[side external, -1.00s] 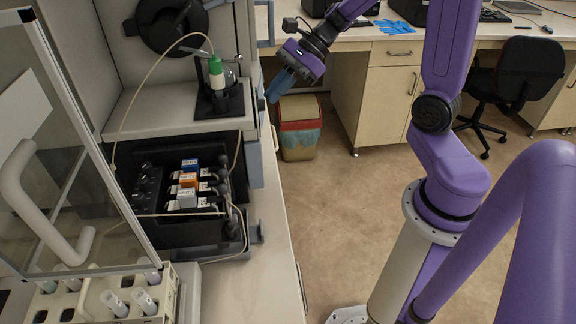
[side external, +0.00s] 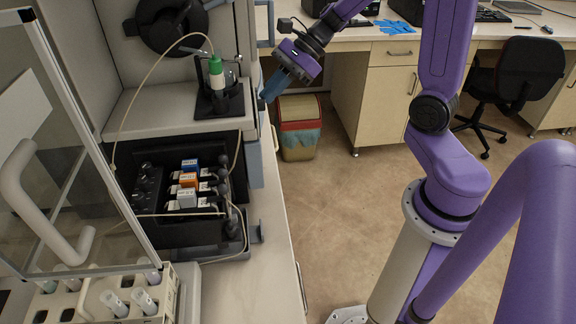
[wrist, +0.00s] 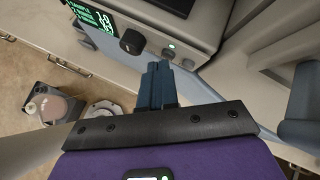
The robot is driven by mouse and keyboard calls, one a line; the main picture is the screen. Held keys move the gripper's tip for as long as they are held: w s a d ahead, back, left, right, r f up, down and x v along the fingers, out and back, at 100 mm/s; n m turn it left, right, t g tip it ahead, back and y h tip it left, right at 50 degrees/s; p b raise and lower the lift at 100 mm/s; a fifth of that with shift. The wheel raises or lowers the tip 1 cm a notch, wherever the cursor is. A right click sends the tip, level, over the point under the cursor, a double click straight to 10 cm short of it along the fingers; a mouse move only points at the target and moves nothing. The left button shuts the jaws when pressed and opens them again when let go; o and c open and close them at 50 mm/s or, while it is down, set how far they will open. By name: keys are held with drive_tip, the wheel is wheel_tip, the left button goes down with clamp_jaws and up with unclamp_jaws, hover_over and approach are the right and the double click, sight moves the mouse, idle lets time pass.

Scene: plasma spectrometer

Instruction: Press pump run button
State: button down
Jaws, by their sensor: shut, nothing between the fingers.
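My gripper (side external: 270,96) is shut and empty, its blue fingers held together beside the right side of the instrument in the side view. In the wrist view my gripper (wrist: 157,68) points at a grey panel (wrist: 205,25). A small green-lit spot (wrist: 172,46) and a small round button (wrist: 167,54) sit on the panel just beyond the fingertips. Another small round button (wrist: 187,63) is to their right. I cannot read which is the pump run button. I cannot tell whether the fingertips touch the panel. The panel face is hidden in the side view.
A black knob (wrist: 132,41) and a screen with green text (wrist: 92,16) are left of the fingertips. In the side view, a pump unit with coloured blocks (side external: 188,180) and a green-capped bottle (side external: 216,72) stand left. A bin (side external: 299,127) is on the floor.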

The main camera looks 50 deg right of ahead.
drive_tip(key=shift+d, duration=0.1)
idle(0.3)
drive_tip(key=shift+s+d, duration=0.25)
drive_tip(key=shift+s, duration=0.1)
drive_tip(key=s+d, duration=0.4)
drive_tip(key=shift+s+d, duration=0.15)
idle(0.5)
drive_tip(key=s+a+f+n+g+h, duration=0.1)
drive_tip(key=s+a+n+h, duration=0.3)
drive_tip(key=s+n, duration=0.5)
drive_tip(key=s+a+f+n+g+h, duration=0.2)
drive_tip(key=s+n, duration=0.8)
drive_tip(key=n, duration=1.3)
drive_tip(key=shift+s+a+g+h, duration=0.15)
drive_tip(key=shift+a+g+h, duration=0.35)
drive_tip(key=shift+a+h, duration=0.55)
